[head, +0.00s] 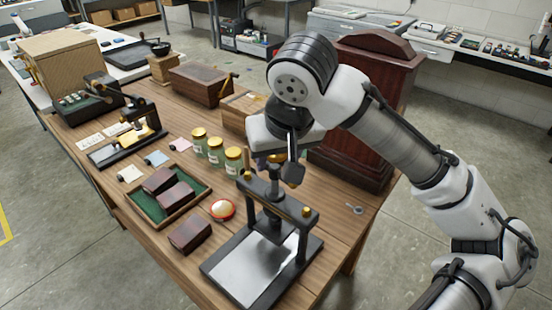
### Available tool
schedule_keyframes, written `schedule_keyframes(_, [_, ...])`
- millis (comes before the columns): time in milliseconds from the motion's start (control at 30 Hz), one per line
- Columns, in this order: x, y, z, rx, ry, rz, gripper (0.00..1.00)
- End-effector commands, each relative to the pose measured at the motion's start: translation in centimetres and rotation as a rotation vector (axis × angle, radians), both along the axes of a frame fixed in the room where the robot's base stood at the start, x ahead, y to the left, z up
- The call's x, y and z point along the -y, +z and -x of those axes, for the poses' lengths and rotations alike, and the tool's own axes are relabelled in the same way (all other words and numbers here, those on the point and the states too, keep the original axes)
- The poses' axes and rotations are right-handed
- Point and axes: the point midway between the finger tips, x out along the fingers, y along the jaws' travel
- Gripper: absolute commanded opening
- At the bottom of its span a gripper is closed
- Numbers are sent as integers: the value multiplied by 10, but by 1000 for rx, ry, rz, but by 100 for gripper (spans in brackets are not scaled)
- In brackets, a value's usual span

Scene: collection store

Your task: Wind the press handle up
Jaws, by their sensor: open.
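The press (308,249) is a black frame with brass caps and a pale metal bed, standing at the near right corner of the wooden table (190,120). A brass-coloured piece at its top (277,158), apparently part of the handle, shows just under my gripper (276,174). My gripper is open and points down over the top of the press. One dark finger hangs to the right of the brass piece. The gripper body hides much of the handle, and I cannot tell whether the fingers touch it. The press plate sits low between the posts, above the bed.
A green-lined tray (157,222) with dark red boxes, another dark box (190,235), a red-rimmed round dish (222,210) and glass jars (216,152) stand left of the press. A tall dark wood case (360,100) stands close behind my gripper. A small key-like item (354,208) lies right.

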Motion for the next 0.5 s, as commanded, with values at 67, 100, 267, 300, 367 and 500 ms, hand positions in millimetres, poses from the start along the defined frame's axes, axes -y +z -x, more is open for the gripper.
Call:
schedule_keyframes(67, [-1,-9,-4,-2,-1,0,43])
schedule_keyframes(100, [-2,-14,-5,-2,0,1,43])
schedule_keyframes(267, [-3,-23,-9,-1,1,1,43])
schedule_keyframes(300, [-3,-23,-9,0,1,0,43])
schedule_keyframes(367, [-3,-24,-9,0,1,0,43])
schedule_keyframes(500, [-3,-24,-9,0,1,0,43])
